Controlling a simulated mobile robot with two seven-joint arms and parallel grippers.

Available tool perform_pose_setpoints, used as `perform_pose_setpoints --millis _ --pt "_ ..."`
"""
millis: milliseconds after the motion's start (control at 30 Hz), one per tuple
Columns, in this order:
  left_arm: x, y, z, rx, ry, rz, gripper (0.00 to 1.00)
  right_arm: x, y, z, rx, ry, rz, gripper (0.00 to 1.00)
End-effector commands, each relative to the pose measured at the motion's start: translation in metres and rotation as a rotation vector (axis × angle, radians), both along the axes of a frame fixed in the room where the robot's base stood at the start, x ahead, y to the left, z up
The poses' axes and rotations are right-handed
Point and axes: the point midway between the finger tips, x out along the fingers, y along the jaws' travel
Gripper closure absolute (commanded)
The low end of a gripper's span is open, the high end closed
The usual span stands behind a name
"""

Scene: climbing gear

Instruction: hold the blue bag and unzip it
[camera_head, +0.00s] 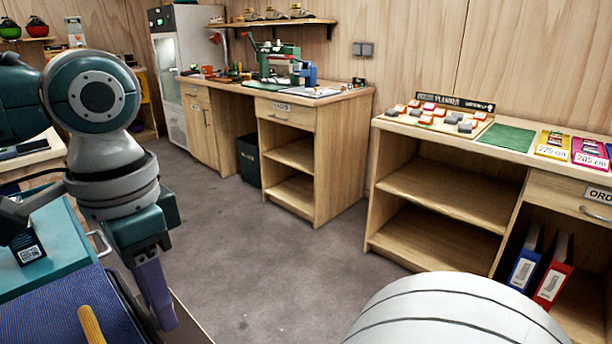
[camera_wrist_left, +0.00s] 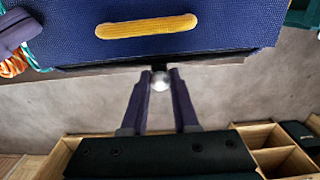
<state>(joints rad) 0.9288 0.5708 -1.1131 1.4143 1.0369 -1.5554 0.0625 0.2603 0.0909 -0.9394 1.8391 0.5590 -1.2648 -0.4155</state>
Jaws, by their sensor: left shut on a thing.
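The blue bag (camera_head: 45,308) lies at the lower left of the head view, cut off by the picture edge. Its yellow handle (camera_head: 92,326) shows there and in the left wrist view (camera_wrist_left: 147,26). My left gripper (camera_head: 158,312) is at the bag's right edge in the head view. In the left wrist view its purple fingers (camera_wrist_left: 160,82) are shut on a small shiny round piece (camera_wrist_left: 160,81) at the bag's edge, perhaps the zipper pull. A purple part (camera_wrist_left: 18,32) at the left edge looks like a finger of my right gripper; its other finger is hidden.
A teal surface (camera_head: 55,240) with a metal handle is by the bag. Green and orange cords (camera_wrist_left: 14,64) show beside it. Wooden shelves (camera_head: 445,195) and a workbench (camera_head: 315,130) stand across open grey floor (camera_head: 250,260).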

Motion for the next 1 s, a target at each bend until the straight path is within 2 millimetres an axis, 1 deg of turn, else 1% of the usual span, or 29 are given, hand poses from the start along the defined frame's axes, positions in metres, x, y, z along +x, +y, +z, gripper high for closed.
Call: perform_pose_setpoints --millis 33,300,667,1000 --pt "0.003 0.002 0.0 -0.001 -0.006 0.002 1.0 -0.003 -0.003 -0.006 -0.017 0.01 0.001 1.0" --pt "0.009 0.01 0.0 -0.001 -0.006 0.002 1.0 -0.003 -0.003 -0.006 -0.017 0.01 0.001 1.0" --pt "0.01 0.011 0.0 -0.001 -0.006 0.001 1.0 -0.003 -0.003 -0.006 -0.017 0.01 0.001 1.0" --pt "0.02 0.023 0.001 -0.001 -0.006 0.002 1.0 -0.003 -0.003 -0.006 -0.017 0.01 0.001 1.0"
